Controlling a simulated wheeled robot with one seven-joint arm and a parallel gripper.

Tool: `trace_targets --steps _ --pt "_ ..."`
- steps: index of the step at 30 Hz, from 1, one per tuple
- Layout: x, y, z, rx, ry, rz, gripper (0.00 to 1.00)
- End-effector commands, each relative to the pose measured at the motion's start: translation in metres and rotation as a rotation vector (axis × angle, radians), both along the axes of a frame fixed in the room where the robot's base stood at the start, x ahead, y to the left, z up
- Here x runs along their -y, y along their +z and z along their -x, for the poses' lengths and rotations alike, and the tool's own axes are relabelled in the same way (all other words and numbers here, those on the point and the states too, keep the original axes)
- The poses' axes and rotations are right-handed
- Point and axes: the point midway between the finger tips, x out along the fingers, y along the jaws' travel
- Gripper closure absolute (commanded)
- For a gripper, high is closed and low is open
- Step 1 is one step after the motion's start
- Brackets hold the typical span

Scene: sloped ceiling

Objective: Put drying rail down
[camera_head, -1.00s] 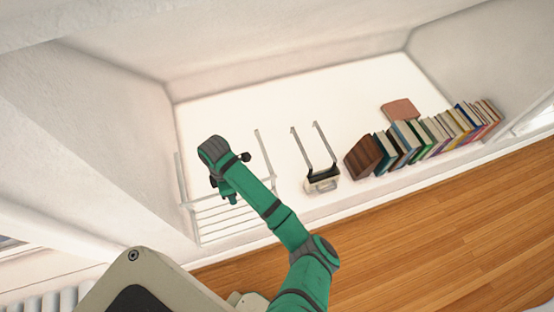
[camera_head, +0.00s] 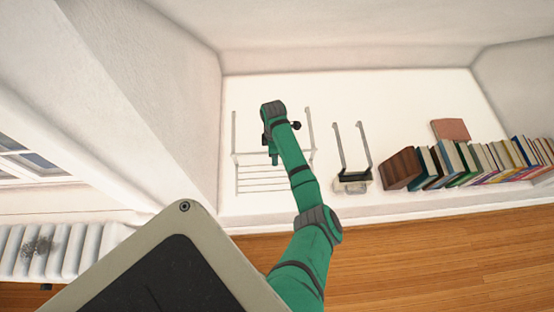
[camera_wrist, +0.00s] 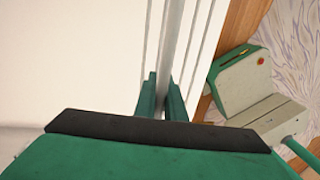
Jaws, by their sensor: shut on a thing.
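The drying rail (camera_head: 262,190) is a pale rack with several parallel bars and two long side arms. In the head view it is at the left end of the white ledge. My gripper (camera_head: 273,158) is over its middle, at the end of my green arm. In the wrist view my gripper (camera_wrist: 167,97) has its two green fingers shut on a grey bar of the drying rail (camera_wrist: 172,45). Thinner bars run alongside. I cannot tell whether the rail touches the ledge or is held just above it.
The white ledge (camera_head: 400,95) has free room behind the rail. A second frame with two arms and a dark-topped box (camera_head: 352,182) stands to the right, then a row of books (camera_head: 470,160). A wall closes the left end. A radiator (camera_head: 60,252) is at lower left.

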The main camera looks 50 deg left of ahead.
Motion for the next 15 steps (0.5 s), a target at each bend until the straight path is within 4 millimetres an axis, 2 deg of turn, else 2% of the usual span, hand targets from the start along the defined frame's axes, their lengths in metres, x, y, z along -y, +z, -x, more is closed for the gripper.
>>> trace_targets --steps 6,12,15 --pt "-0.007 -0.019 -0.015 0.0 0.001 0.001 1.0" --pt "-0.009 -0.027 -0.022 0.002 -0.001 0.001 1.0" --pt "-0.01 -0.041 -0.021 0.0 0.0 0.002 1.0"
